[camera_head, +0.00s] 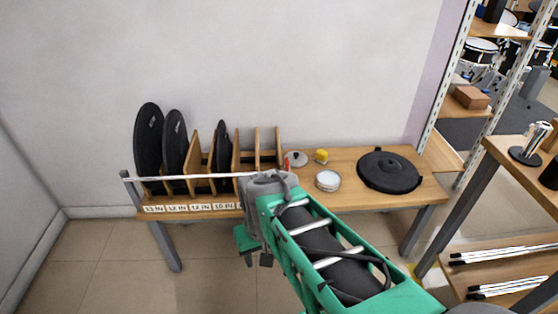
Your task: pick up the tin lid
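A small round tin (327,182) with a pale, flat top sits on the wooden table, right of my wrist. I cannot tell whether that top is a separate lid. A small pale disc with a dark knob (297,158) lies behind it, near the back of the table; it may be a lid. My gripper (258,261) hangs in front of the table's front edge, left of and nearer than the tin. Its two dark fingertips look apart, with nothing seen between them. My wrist and green arm hide part of the table's front.
A wooden rack (258,150) with black round pads (149,145) fills the table's left half. A large black pad (389,171) lies flat at the right. A yellow item (321,156) and a red item (287,165) are at the back. A shelf (520,165) stands right.

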